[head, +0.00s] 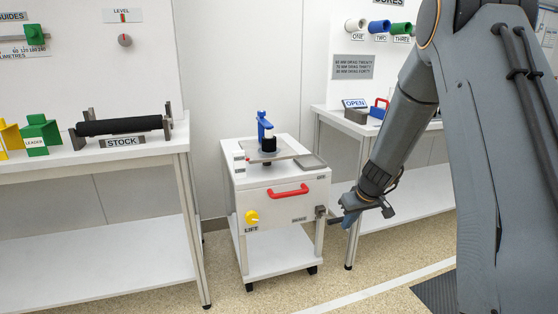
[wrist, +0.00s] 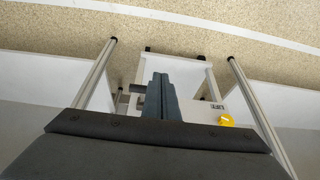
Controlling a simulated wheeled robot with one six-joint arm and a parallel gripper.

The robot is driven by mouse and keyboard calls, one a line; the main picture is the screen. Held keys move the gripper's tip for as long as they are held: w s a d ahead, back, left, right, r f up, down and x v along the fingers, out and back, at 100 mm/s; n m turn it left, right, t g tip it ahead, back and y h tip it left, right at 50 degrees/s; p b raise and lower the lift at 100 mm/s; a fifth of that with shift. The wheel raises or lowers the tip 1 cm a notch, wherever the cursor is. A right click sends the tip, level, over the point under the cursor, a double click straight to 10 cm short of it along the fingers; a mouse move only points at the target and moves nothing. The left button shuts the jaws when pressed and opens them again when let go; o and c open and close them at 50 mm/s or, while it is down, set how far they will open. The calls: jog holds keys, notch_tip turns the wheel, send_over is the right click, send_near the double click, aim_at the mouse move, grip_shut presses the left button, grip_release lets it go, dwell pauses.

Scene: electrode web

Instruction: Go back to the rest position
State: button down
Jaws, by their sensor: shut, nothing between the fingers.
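My arm comes down from the upper right in the head view. My gripper (head: 345,219) is in front of the right side of a small white cart (head: 275,222), near a dark block on a short bar at the cart's front right edge. Whether it touches that block I cannot tell. In the wrist view my gripper's fingers (wrist: 160,84) are together with nothing between them.
The cart has a red handle (head: 288,191), a yellow LIFT knob (head: 252,217) and a blue clamp (head: 264,126) on top. A white table (head: 100,165) stands left, another (head: 330,113) right. The floor in front is open, with a white line.

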jog(key=s+a+r+g+y, duration=0.1)
jog(key=s+a+r, duration=0.5)
jog(key=s+a, duration=0.15)
jog(key=s+a+r+g, duration=0.1)
jog(key=s+a+r, duration=0.55)
jog(key=a, duration=0.25)
jog(key=s+a+r+g+h, duration=0.1)
jog(key=s+a+r, duration=0.1)
jog(key=s, duration=1)
jog(key=s+a+r+g+h, duration=0.1)
jog(key=s+r+g, duration=0.1)
jog(key=s, duration=1.1)
jog(key=d+r+m+p, duration=0.3)
jog(key=d+r+p, duration=0.8)
jog(key=p, duration=1)
notch_tip(320, 180, up, 3)
jog(key=shift+s+f+p, duration=0.2)
jog(key=shift+s+p, duration=0.1)
jog(key=shift+s, duration=0.05)
